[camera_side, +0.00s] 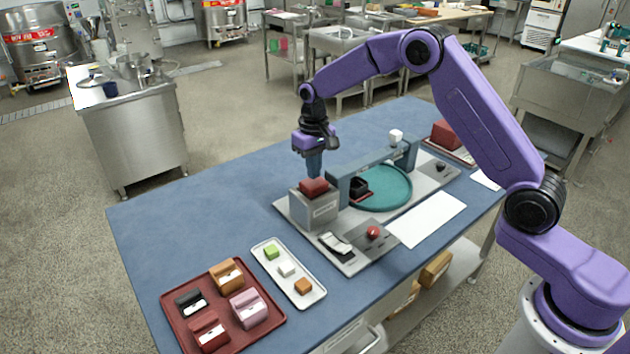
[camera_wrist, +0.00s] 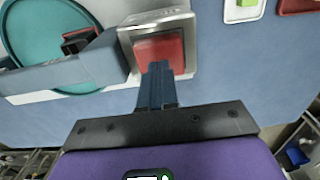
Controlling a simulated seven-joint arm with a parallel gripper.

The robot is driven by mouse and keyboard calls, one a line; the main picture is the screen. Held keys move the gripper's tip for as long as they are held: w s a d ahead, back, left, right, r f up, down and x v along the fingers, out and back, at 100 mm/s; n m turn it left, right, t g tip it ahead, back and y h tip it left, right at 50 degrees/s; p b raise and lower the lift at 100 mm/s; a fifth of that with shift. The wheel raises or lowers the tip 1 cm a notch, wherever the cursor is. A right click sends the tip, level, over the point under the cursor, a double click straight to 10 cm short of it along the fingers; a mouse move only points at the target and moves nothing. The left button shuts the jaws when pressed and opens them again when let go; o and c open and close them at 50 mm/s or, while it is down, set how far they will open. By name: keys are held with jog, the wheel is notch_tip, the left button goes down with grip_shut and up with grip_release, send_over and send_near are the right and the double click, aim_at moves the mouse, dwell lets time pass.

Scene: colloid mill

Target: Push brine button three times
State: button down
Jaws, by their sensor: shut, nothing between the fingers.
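A metal box (camera_side: 315,209) with a wide dark red push pad (camera_side: 313,187) on top stands on the machine's grey base. The pad also shows in the wrist view (camera_wrist: 172,48). The label on the box front is too small to read, so I cannot confirm which control is the brine button. My gripper (camera_side: 314,174) points down with its fingertips right at the pad's top; I cannot tell whether they touch it. In the wrist view my gripper (camera_wrist: 158,68) has its fingers together, overlapping the pad's near edge, with nothing between them.
A small red knob (camera_side: 373,232) and a rocker switch (camera_side: 335,243) sit in front. A white tray (camera_side: 289,273) and a red tray (camera_side: 222,305) with blocks lie nearer. The table's left side is clear.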

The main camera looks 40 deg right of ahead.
jog(key=shift+f, duration=1.65)
jog(key=shift+r, duration=0.1)
dwell(0.6)
jog(key=shift+r, duration=3.65)
jog(key=shift+f, duration=1.95)
jog(key=shift+f, duration=0.45)
